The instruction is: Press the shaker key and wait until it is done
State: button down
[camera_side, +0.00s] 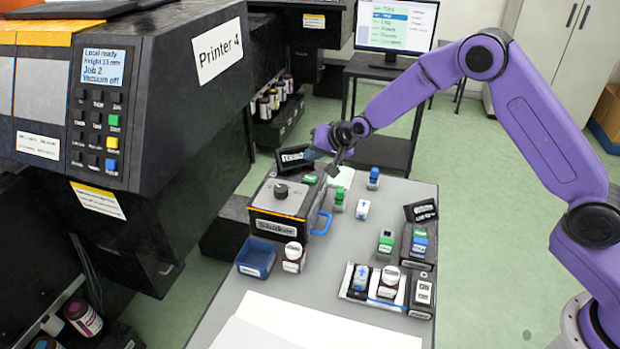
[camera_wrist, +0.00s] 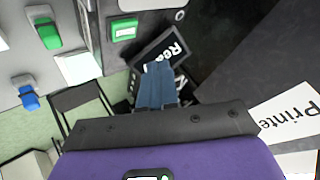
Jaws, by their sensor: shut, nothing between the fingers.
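The shaker (camera_side: 262,222) is a grey and black box with a blue handle, on the table beside the printer. Its green key (camera_side: 310,179) is at its back right corner; it shows uncovered in the wrist view (camera_wrist: 124,30). A small tilted black display (camera_side: 293,157) stands behind it. In the wrist view this display (camera_wrist: 150,52) shows white letters beginning "Rea", the rest hidden by my fingers. My gripper (camera_side: 311,154) is shut and empty, above the back of the shaker near the display. Its blue-grey fingers (camera_wrist: 157,75) appear apart from the key.
The printer (camera_side: 190,110) rises close on the left. A rack of bottles (camera_side: 345,290) is nearer the front.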

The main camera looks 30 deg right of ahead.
aim_at(313, 179)
jog(key=shift+f, duration=1.95)
jog(key=shift+f, duration=0.15)
dwell(0.5)
jog(key=shift+f, duration=0.3)
jog(key=shift+f, duration=0.45)
dwell(1.0)
jog(key=shift+r, duration=0.85)
jog(key=shift+r, duration=2.55)
